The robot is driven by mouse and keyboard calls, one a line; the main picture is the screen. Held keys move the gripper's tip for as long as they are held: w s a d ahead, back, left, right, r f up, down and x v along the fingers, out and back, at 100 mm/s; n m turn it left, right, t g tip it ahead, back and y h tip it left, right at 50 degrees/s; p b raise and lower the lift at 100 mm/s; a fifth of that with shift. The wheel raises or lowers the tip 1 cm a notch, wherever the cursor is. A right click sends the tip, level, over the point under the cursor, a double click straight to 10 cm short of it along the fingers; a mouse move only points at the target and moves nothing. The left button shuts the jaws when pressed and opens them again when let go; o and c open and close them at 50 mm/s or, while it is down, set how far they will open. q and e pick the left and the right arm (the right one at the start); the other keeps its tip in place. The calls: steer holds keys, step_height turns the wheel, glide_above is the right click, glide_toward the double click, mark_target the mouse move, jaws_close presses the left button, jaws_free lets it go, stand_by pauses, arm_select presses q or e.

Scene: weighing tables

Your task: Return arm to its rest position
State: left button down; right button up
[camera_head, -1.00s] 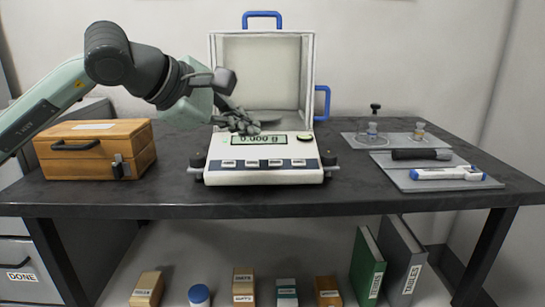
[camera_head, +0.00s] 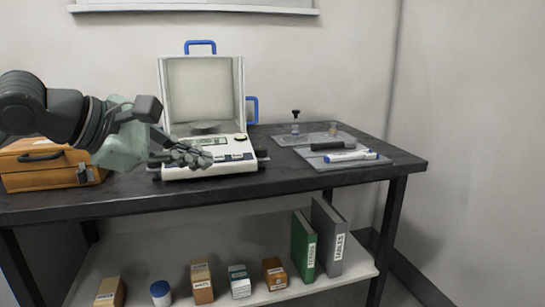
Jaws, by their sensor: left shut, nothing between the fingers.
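My left arm comes in from the left edge. Its gripper (camera_head: 204,158) is shut and empty, its fingers in front of the left part of the white balance (camera_head: 228,165). I cannot tell whether the fingers touch the balance. The forearm covers part of the orange wooden case (camera_head: 40,178) at the left. My right gripper is not in view.
At the table's right, a grey tray (camera_head: 372,160) holds a dark cylinder (camera_head: 330,146) and a blue-and-white marker (camera_head: 350,156). Small glassware (camera_head: 295,130) stands behind. Boxes, a green binder (camera_head: 303,245) and a grey binder (camera_head: 329,237) stand on the shelf below.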

arm_select(q)
steer(key=s+d+r+n+g+h, duration=0.25)
steer(key=d+n+h, duration=0.25)
steer(key=d+h, duration=0.45)
steer(key=w+a+f+n+t+y, duration=0.3)
steer(key=w+a+n+t+y, duration=0.4)
steer(key=n, duration=0.7)
steer(key=w+a+f+n+t+y, duration=0.35)
steer(key=a+n+t, duration=0.35)
steer(key=n, duration=0.6)
steer(key=s+a+f+n+g+y, duration=0.1)
steer(key=a+f+n+g+y, duration=0.15)
steer(key=f+n, duration=0.45)
steer(key=s+a+f+n+g+y+p, duration=0.15)
steer(key=a+f+y, duration=0.25)
steer(key=f, duration=0.7)
steer(key=s+a+f+n+g+y, duration=0.2)
steer(key=a+f+n+y, duration=0.15)
steer(key=f+n, duration=0.4)
steer(key=s+f+n+g+h, duration=0.1)
steer(key=s+f+n+g, duration=0.3)
steer(key=s+f+g, duration=0.7)
steer(key=s+f, duration=1.5)
steer(key=shift+h, duration=0.3)
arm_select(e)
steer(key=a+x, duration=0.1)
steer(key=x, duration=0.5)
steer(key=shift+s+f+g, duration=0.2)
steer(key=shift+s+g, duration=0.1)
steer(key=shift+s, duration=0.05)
